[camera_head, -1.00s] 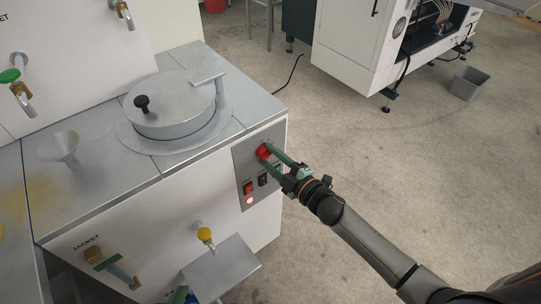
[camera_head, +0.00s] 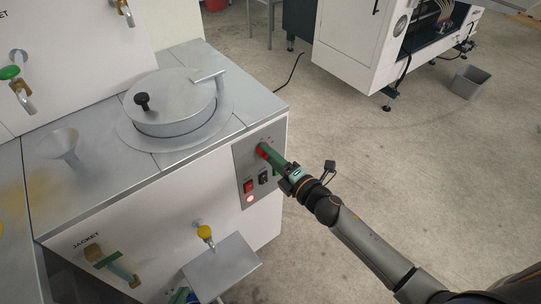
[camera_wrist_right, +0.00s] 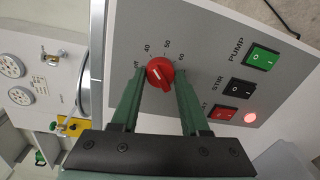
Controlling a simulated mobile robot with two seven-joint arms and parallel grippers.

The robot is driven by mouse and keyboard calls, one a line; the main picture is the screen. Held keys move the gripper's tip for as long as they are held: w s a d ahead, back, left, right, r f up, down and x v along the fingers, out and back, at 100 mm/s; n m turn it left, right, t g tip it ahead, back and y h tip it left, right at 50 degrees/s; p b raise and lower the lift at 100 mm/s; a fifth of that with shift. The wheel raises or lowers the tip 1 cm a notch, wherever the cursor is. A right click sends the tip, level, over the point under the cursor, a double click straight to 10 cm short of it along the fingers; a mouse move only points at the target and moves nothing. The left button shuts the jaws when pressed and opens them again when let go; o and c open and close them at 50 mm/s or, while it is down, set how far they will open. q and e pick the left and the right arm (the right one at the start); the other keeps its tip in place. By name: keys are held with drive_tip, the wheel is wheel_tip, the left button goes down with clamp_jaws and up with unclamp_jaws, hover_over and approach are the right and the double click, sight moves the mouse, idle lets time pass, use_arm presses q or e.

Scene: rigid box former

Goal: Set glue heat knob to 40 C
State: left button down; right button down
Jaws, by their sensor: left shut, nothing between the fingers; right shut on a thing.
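The red glue heat knob (camera_head: 262,151) is on the grey control panel (camera_head: 242,164) at the right of the white machine. In the right wrist view the knob (camera_wrist_right: 160,73) sits between the two green fingertips of my right gripper (camera_wrist_right: 161,84), which is shut on it. The marks 40, 50 and 60 show around its upper side. A short pale line shows on the knob face, but I cannot tell exactly which mark it meets. In the head view my right gripper (camera_head: 268,154) reaches the knob from the lower right. My left gripper is not in view.
Below the knob are a green PUMP switch (camera_wrist_right: 260,57), a black STIR switch (camera_wrist_right: 237,90), a red switch (camera_wrist_right: 220,112) and a lit lamp (camera_wrist_right: 250,117). A lidded pot (camera_head: 172,105) and a funnel (camera_head: 63,146) are on the machine top.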

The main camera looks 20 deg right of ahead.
idle(0.5)
drive_tip(key=c, duration=0.6)
unclamp_jaws()
drive_tip(key=shift+o, duration=1)
drive_tip(key=shift+s, duration=0.1)
drive_tip(key=f+v, duration=0.1)
drive_tip(key=v, duration=1.1)
drive_tip(key=shift+s+r, duration=0.15)
drive_tip(key=shift+r, duration=0.4)
drive_tip(key=shift+d, duration=0.15)
